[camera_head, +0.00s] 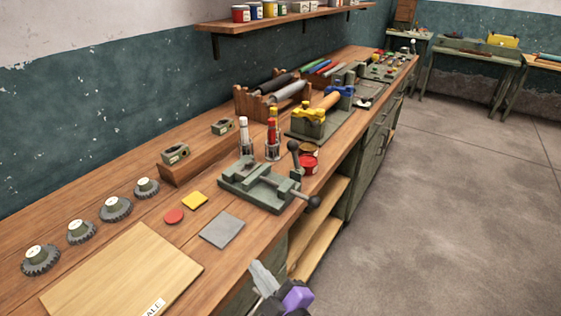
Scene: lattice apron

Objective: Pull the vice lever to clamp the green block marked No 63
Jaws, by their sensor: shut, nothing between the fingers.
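The grey-green vice (250,185) stands on the wooden bench near its front edge. A dark lever with a ball knob (294,147) rises upright at its right side. A second dark knob (313,202) sticks out past the bench edge. Two small grey-green blocks with holes, one nearer (175,154) and one farther (222,127), sit on and beside a wooden riser. No number can be read, so I cannot tell which block is No 63, or whether one is in the vice. My gripper (259,268) is shut and empty, below and in front of the vice, apart from it.
Several gears line the back left by a wooden board (120,275). Floor at right is clear.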

